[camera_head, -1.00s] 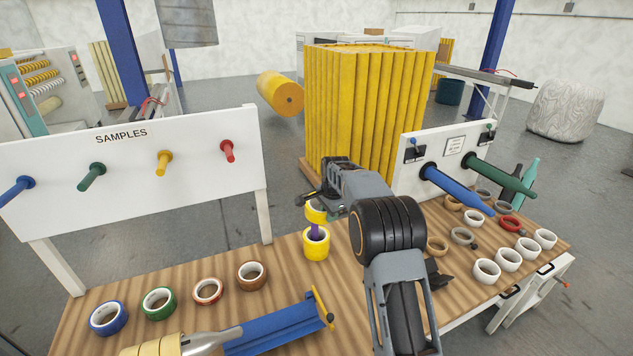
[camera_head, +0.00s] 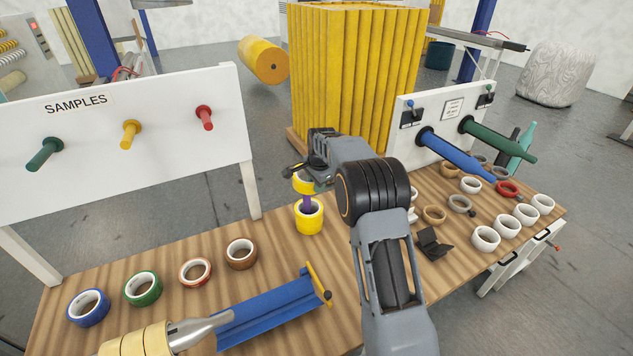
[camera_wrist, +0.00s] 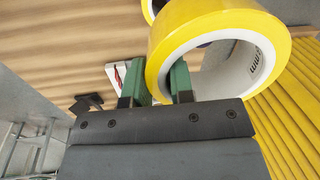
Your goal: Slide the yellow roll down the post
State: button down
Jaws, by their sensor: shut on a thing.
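My gripper (camera_wrist: 157,88) is shut on the wall of the yellow roll (camera_wrist: 172,45), with one green finger inside its hole and one outside. In the head view the held yellow roll (camera_head: 302,184) is partly hidden by my gripper. It is above the purple post (camera_head: 306,203), close over its upper part. I cannot tell whether the post has entered its hole. A second yellow roll (camera_head: 309,220) sits around the post's lower part on the wooden table.
Blue, green, red and brown rolls (camera_head: 241,253) lie left of the post, with a blue trough (camera_head: 262,312) in front. White rolls (camera_head: 486,238) and a black object (camera_head: 433,244) lie to the right. The SAMPLES board (camera_head: 110,135) stands behind left.

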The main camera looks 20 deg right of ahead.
jog(key=shift+f+b, duration=2.65)
jog(key=shift+f, duration=1.9)
jog(key=c, duration=0.9)
grip_release()
notch_tip(320, 180, up, 14)
jog(key=s+b, duration=0.1)
jog(key=s, duration=0.1)
jog(key=shift+s+d+f, duration=0.2)
jog(key=shift+s, duration=0.05)
